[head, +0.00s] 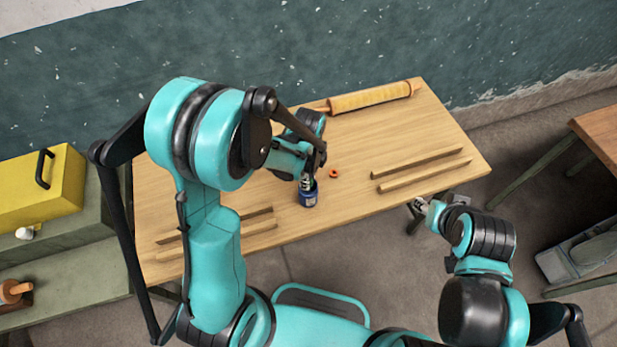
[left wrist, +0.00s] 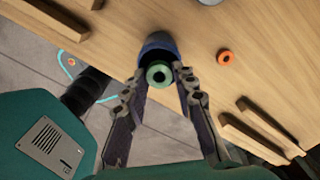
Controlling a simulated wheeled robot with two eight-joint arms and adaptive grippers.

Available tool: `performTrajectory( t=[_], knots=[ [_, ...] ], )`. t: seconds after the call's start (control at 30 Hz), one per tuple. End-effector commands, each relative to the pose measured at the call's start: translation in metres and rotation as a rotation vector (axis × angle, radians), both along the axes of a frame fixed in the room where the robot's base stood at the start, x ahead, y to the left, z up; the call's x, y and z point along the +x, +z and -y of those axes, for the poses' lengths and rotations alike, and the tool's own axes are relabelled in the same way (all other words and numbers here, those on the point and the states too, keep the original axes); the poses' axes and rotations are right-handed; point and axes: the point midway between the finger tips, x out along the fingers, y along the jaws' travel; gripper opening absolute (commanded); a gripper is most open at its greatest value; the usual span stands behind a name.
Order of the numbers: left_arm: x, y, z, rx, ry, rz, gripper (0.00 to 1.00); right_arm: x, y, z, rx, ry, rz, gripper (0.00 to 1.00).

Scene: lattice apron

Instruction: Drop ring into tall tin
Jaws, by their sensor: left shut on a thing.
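A green ring (left wrist: 158,74) is held between the fingertips of my left gripper (left wrist: 160,80), which is shut on it. The dark blue tin (left wrist: 157,42) stands upright on the table directly beyond the ring in the left wrist view. In the head view the tin (head: 308,198) stands near the table's front edge, with my left gripper (head: 307,182) just over its mouth. The ring cannot be made out there. Whether the ring is inside the rim or above it I cannot tell. My right gripper (head: 415,212) is off the table's front right, away from the tin; its fingers are too small to read.
An orange ring (head: 333,173) lies on the wooden table (head: 350,140) right of the tin. Wooden strips (head: 425,174) lie at the right, and others (head: 258,226) at the left. A rolling pin (head: 370,97) lies along the back edge. A yellow box (head: 45,190) stands on a bench at left.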

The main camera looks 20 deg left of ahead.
Motion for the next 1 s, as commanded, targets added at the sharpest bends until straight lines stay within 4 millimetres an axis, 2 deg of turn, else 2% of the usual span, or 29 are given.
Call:
performTrajectory(
  t=[0.27,0.3,0.4,0.77,0.87,1.0],
  knots=[
    [0.0,0.0,0.0,0.0,0.0,0.0,0.0,0.0,0.0,0.0,0.0,0.0,0.0,0.4],
    [0.0,0.0,0.0,0.0,0.0,0.0,0.29,0.0,0.0,0.0,0.0,0.0,0.0,0.4],
    [0.0,0.0,0.0,0.0,0.0,0.0,0.51,0.0,0.0,0.0,0.0,0.0,0.0,0.4],
    [0.0,0.005,0.0,0.0,0.0,0.0,0.51,0.0,0.0,0.0,0.0,0.0,0.0,0.4],
    [0.0,0.017,0.0,0.0,0.0,0.0,0.51,0.0,0.0,0.0,0.0,0.0,0.0,0.4],
    [0.0,0.045,0.0,0.0,0.0,0.0,0.51,0.0,0.0,0.0,0.0,0.0,0.0,0.4]
  ],
)
